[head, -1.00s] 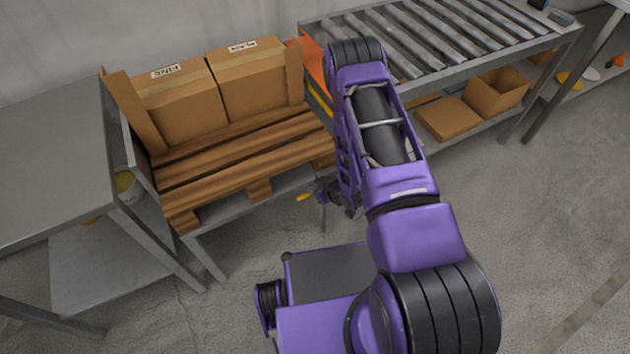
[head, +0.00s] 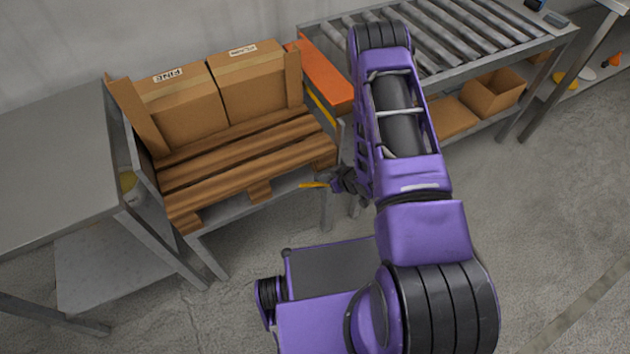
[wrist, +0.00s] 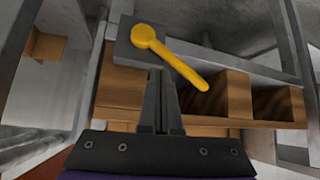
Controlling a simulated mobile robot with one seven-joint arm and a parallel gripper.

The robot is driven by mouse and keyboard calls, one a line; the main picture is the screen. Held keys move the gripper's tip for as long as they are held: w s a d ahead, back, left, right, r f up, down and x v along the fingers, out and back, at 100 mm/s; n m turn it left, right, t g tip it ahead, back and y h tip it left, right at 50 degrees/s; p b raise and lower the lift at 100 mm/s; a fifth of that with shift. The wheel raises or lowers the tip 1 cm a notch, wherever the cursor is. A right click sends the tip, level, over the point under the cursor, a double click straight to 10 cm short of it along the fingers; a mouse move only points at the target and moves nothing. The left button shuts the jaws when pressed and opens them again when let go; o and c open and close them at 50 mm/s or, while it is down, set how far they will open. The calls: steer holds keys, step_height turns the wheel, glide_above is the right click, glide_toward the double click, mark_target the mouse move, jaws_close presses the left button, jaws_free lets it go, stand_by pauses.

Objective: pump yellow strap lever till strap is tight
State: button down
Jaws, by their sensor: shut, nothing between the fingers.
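The yellow lever (wrist: 170,57) shows in the wrist view on a grey plate (wrist: 124,50) at the pallet stand. Its round hub is at upper left and its arm slants down to the right. In the head view the lever (head: 314,185) sticks out to the left below the pallet's right end. My gripper (wrist: 162,76) is shut and empty, its fingertips just below the lever's arm in the wrist view; whether they touch it I cannot tell. In the head view my gripper (head: 338,182) is at the lever's right. A yellow strap (head: 320,108) shows beside the right carton; its tightness is unclear.
Two cartons (head: 180,104) stand on a wooden pallet (head: 235,170) on a metal stand. An orange panel (head: 325,72) and a roller conveyor (head: 460,40) are at the right. A grey table (head: 50,165) is at the left. The floor in front is open.

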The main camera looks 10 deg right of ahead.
steer(key=shift+d+r, duration=0.25)
steer(key=shift+r, duration=0.1)
steer(key=r+p, duration=0.1)
steer(key=d+r, duration=0.1)
steer(key=r, duration=0.1)
steer(key=w+d+r+p, duration=0.1)
steer(key=shift+d+r+p, duration=0.15)
steer(key=shift+d+p, duration=0.05)
steer(key=shift+p, duration=0.15)
stand_by(0.9)
